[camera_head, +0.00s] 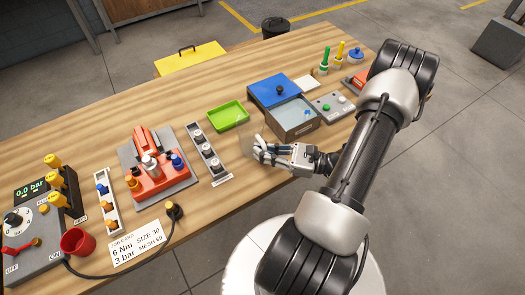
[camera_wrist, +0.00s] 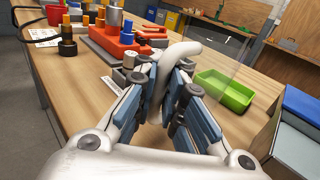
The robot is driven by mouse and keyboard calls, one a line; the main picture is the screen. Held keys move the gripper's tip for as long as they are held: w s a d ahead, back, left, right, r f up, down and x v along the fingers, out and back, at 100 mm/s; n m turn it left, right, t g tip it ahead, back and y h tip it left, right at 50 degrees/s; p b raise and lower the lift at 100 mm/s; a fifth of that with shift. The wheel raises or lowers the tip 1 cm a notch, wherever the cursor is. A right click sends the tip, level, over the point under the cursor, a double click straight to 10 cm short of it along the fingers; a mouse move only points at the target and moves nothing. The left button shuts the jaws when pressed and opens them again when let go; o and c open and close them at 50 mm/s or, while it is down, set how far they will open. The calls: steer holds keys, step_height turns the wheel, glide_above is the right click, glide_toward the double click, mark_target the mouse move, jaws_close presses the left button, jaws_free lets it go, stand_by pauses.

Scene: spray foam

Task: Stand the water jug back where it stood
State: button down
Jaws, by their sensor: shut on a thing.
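The water jug (camera_head: 248,135) is a clear, nearly see-through body just ahead of my gripper in the head view, over the right-middle part of the table. In the wrist view its pale curved handle (camera_wrist: 179,52) stands between the fingers, and its faint clear wall shows beyond. My gripper (camera_head: 258,150) is shut on this handle; in the wrist view the fingers (camera_wrist: 168,85) press on it from both sides. The jug looks about upright. I cannot tell whether its base touches the table, and any water in it is hard to make out.
A green tray (camera_head: 228,115) lies just beyond the jug. A grey strip with several fittings (camera_head: 208,153) is left of it. A red fixture (camera_head: 155,162) is farther left. Bare wood (camera_head: 255,180) lies near the front edge.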

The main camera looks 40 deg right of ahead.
steer(key=shift+f+b, duration=0.45)
steer(key=shift+f, duration=0.2)
steer(key=c, duration=1.6)
jaws_free()
steer(key=v, duration=1.2)
steer(key=shift+s, duration=0.1)
